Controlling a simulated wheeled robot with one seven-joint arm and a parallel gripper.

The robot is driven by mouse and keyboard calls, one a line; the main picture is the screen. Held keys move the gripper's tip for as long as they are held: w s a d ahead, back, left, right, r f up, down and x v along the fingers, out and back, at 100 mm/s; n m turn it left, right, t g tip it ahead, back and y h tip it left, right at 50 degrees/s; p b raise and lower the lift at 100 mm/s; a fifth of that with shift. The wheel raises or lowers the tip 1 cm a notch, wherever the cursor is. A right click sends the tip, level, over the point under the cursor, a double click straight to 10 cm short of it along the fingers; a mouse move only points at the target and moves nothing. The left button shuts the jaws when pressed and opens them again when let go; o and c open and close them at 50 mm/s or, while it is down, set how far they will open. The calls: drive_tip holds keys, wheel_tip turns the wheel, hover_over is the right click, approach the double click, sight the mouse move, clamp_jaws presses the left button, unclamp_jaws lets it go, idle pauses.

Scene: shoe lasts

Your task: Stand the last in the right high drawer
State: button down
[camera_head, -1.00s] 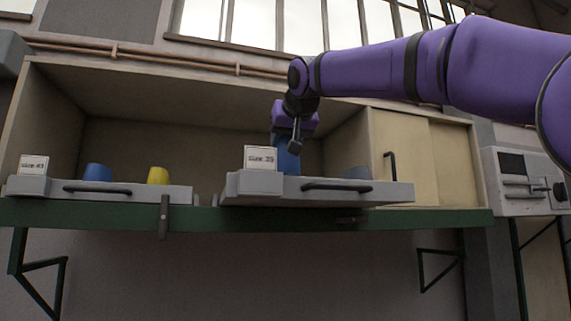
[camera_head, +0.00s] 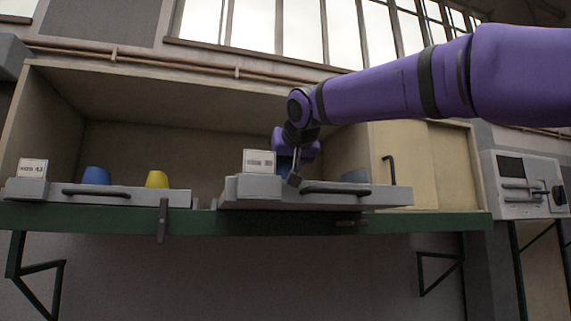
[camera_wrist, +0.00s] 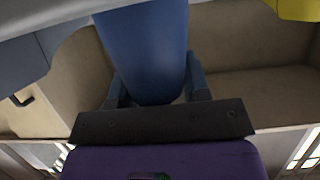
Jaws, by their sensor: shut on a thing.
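The blue last (camera_wrist: 150,50) is between the fingers of my gripper (camera_wrist: 155,90) in the wrist view, and my gripper is shut on it. In the head view my gripper (camera_head: 292,162) is low over the right high drawer (camera_head: 250,191), which is pulled out. Only a small blue part of the held last (camera_head: 285,164) shows there, behind the drawer's front and label card (camera_head: 259,161). Its lower end is hidden, so I cannot tell whether it touches the drawer floor.
A grey-blue last (camera_head: 355,176) stands at the right drawer's right side. The left drawer (camera_head: 120,194) is also out, holding a blue last (camera_head: 97,176) and a yellow last (camera_head: 157,179). A cabinet door (camera_head: 400,160) with a black handle closes the right side.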

drive_tip(key=c, duration=0.6)
unclamp_jaws()
drive_tip(key=v, duration=1.2)
drive_tip(key=shift+r, duration=0.1)
drive_tip(key=s+d+f+m+g+h, duration=0.1)
drive_tip(key=s+d+f+g, duration=0.15)
drive_tip(key=d+f, duration=0.6)
drive_tip(key=s+d+f+g+h, duration=0.15)
drive_tip(key=s+d+f, duration=0.25)
drive_tip(key=d+f, duration=0.45)
drive_tip(key=s+d+f+g, duration=0.1)
drive_tip(key=s+d+f, duration=0.2)
drive_tip(key=s+f, duration=0.2)
drive_tip(key=s+d+f+m+g+h, duration=0.1)
drive_tip(key=s+d+f, duration=0.2)
drive_tip(key=f, duration=0.9)
drive_tip(key=s+d+f+m+g, duration=0.1)
drive_tip(key=s+d+f, duration=0.2)
drive_tip(key=s+f, duration=0.5)
drive_tip(key=shift+s+f+g, duration=0.25)
drive_tip(key=shift+s+g, duration=0.15)
drive_tip(key=shift+s, duration=0.25)
